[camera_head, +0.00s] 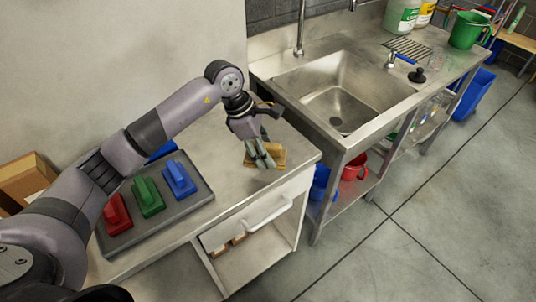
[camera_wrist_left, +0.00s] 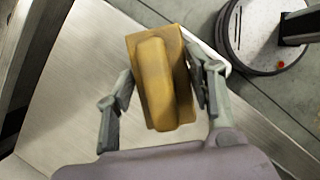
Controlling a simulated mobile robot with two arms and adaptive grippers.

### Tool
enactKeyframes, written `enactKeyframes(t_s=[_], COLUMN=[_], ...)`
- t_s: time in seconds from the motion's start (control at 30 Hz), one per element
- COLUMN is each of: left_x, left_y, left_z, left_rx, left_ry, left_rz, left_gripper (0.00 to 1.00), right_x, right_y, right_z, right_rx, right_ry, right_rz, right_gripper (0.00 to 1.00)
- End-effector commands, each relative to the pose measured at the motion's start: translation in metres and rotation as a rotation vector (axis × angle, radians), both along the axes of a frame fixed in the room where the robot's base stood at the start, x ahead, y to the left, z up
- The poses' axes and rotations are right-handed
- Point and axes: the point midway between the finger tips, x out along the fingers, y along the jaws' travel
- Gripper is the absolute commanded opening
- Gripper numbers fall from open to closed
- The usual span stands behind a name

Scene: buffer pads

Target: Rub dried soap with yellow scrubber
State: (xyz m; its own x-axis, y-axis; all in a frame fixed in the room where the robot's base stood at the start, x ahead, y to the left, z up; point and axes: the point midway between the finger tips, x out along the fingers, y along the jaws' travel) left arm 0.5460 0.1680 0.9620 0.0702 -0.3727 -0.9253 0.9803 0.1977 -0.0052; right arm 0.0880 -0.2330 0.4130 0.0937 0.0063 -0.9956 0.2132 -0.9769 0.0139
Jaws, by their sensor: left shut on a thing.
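My left gripper (camera_head: 262,160) is shut on the yellow scrubber (camera_head: 280,157), near the right front corner of the metal counter (camera_head: 225,150). In the left wrist view the scrubber (camera_wrist_left: 160,85) is a yellow-brown block with a raised handle. One finger of the gripper (camera_wrist_left: 165,80) is on each side of it. I cannot tell whether the scrubber touches the counter. I cannot make out any dried soap in either view. My right gripper is in neither view.
A grey tray (camera_head: 203,199) holds a red scrubber (camera_head: 117,213), a green scrubber (camera_head: 148,196) and a blue scrubber (camera_head: 180,180). A sink (camera_head: 345,95) stands to the right. A white handle (camera_head: 268,213) sticks out below the counter's front edge. The counter between tray and gripper is clear.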

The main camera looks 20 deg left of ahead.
Motion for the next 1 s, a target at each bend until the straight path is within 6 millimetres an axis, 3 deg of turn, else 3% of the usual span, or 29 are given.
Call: enactKeyframes(t_s=[0.23, 1.0], left_x=[0.001, 0.001], left_y=[0.005, 0.005], left_z=[0.020, 0.020], left_rx=[0.000, -0.001], left_ry=[-0.001, -0.001], left_rz=[0.005, 0.004], left_gripper=[0.23, 0.23], right_x=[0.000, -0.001], right_y=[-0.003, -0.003], right_z=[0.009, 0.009], right_rx=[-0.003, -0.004], right_ry=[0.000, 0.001], right_rz=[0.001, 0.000], right_gripper=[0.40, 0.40])
